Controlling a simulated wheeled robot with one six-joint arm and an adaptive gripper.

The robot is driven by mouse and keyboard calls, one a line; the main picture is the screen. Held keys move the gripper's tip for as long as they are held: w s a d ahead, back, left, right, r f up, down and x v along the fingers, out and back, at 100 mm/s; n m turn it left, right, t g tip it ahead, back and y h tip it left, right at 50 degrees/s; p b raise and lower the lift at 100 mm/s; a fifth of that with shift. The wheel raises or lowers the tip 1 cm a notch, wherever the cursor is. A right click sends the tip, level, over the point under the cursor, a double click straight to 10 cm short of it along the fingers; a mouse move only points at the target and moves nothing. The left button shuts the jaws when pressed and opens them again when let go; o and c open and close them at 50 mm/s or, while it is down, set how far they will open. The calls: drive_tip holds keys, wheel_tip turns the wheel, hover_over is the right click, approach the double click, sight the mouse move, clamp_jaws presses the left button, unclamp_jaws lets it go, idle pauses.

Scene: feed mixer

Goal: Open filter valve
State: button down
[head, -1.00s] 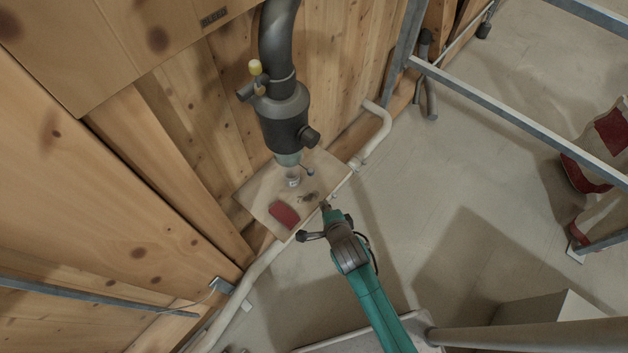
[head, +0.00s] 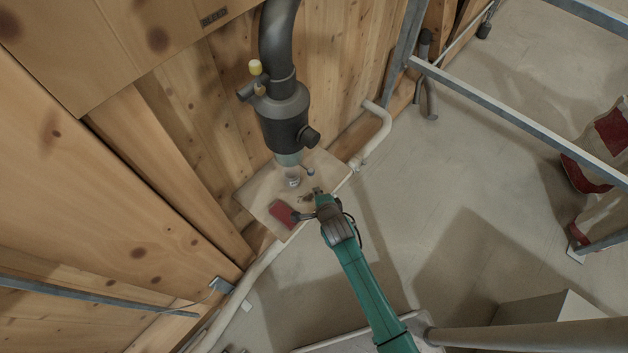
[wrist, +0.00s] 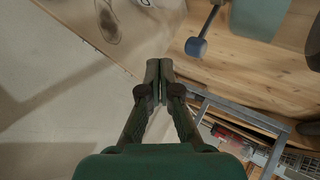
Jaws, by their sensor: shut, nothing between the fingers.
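The dark filter housing (head: 284,117) hangs from a black pipe above a small wooden board. A small lever with a blue-grey ball end (head: 309,171) sticks out by its lower green-grey cup (head: 289,158). In the wrist view the lever's blue ball (wrist: 196,46) is at the upper right, beside the cup (wrist: 259,16). My gripper (head: 318,191) is shut and empty, just below and right of the ball in the head view. In the wrist view its fingertips (wrist: 159,64) are together and apart from the ball. A yellow-knobbed fitting (head: 256,68) sits higher on the housing.
The board (head: 262,190) holds a red item (head: 283,215) and a small clear vessel (head: 293,181) under the cup. A pale pipe (head: 378,135) runs along the wooden wall. A metal rail (head: 520,122) crosses the right side.

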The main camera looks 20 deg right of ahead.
sight(303, 166)
drive_tip(key=shift+w+r, duration=0.2)
drive_tip(key=shift+w, duration=2.05)
drive_tip(key=shift+w+d+n+y, duration=0.4)
drive_tip(key=shift+d+n+y, duration=0.2)
drive_tip(key=shift+d+n, duration=0.15)
drive_tip(key=w+d+n+g+y, duration=0.3)
drive_tip(key=w+d+n+y, duration=0.2)
drive_tip(key=w, duration=0.4)
drive_tip(key=shift+w+n+y, duration=0.15)
drive_tip(key=shift+n+y, duration=0.45)
drive_tip(key=shift+n, duration=0.65)
drive_tip(key=shift+a, duration=0.2)
drive_tip(key=shift+s+a, duration=0.35)
drive_tip(key=shift+a, duration=0.2)
